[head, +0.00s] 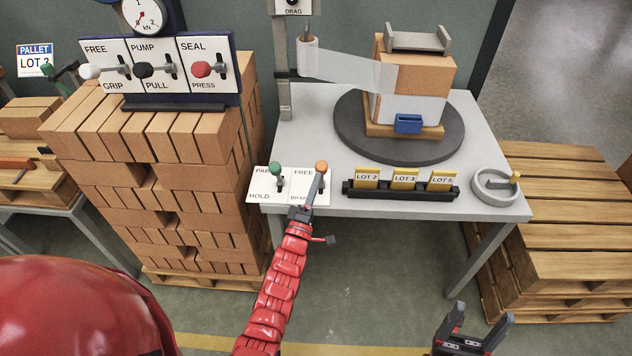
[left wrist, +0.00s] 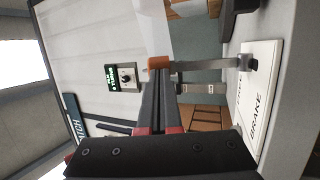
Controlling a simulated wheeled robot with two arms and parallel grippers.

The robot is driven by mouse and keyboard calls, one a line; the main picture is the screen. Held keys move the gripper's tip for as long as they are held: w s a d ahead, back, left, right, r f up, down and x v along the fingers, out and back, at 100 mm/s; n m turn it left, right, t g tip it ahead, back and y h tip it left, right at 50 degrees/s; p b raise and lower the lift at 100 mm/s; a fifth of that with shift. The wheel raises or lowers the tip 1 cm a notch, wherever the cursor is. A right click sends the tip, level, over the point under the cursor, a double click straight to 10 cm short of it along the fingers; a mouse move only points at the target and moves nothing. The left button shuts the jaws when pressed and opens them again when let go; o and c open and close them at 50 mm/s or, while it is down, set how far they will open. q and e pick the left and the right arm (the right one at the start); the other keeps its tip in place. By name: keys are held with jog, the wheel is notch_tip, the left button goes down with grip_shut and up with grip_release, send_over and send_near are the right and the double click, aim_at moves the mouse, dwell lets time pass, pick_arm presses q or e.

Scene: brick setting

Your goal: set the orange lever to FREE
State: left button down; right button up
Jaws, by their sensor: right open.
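The orange lever (head: 321,167) stands on the right half of a white plate (head: 298,198) at the table's left front corner. That half reads FREE above and a partly hidden BRAKE below. I cannot tell which word the lever is set to. My left gripper (head: 313,187) reaches up from below, just under the orange knob. In the left wrist view the knob (left wrist: 158,63) is at the tips of my fingers (left wrist: 157,85), which look shut together. Its metal stem (left wrist: 210,65) runs right to the plate. My right gripper (head: 478,328) is open and empty at the bottom right.
A green-knobbed lever (head: 275,168), marked HOLD below, stands just left. A label rack (head: 400,190), round turntable (head: 360,135) and grey ring dish (head: 490,194) share the table. Stacked bricks (head: 150,180) rise to the left; a three-lever panel (head: 160,100) stands above them.

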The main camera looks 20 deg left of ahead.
aim_at(316, 169)
pick_arm(q)
jog(key=w+r+g+p, duration=0.1)
jog(key=p, duration=0.1)
jog(key=w+r+g+p, duration=0.1)
jog(key=p, duration=0.1)
jog(key=shift+w+a+r+n, duration=0.1)
jog(key=shift+w+a+n, duration=0.2)
jog(key=shift+w+a, duration=0.1)
jog(key=shift+w+r+p, duration=0.25)
jog(key=shift+w+p, duration=0.1)
jog(key=shift+p, duration=0.2)
jog(key=w+g+p, duration=0.1)
jog(key=r+g, duration=0.1)
jog(key=g, duration=0.1)
jog(key=shift+w+a+n+p, duration=0.3)
jog(key=shift+w+n+p, duration=0.05)
jog(key=shift+n+p, duration=0.05)
jog(key=w+g+p, duration=0.1)
jog(key=w+g, duration=0.1)
jog(key=w+a+n+g+p, duration=0.1)
jog(key=w+g+p, duration=0.1)
jog(key=shift+w+a+f, duration=0.1)
jog(key=shift+w+a, duration=0.1)
jog(key=shift+w, duration=0.1)
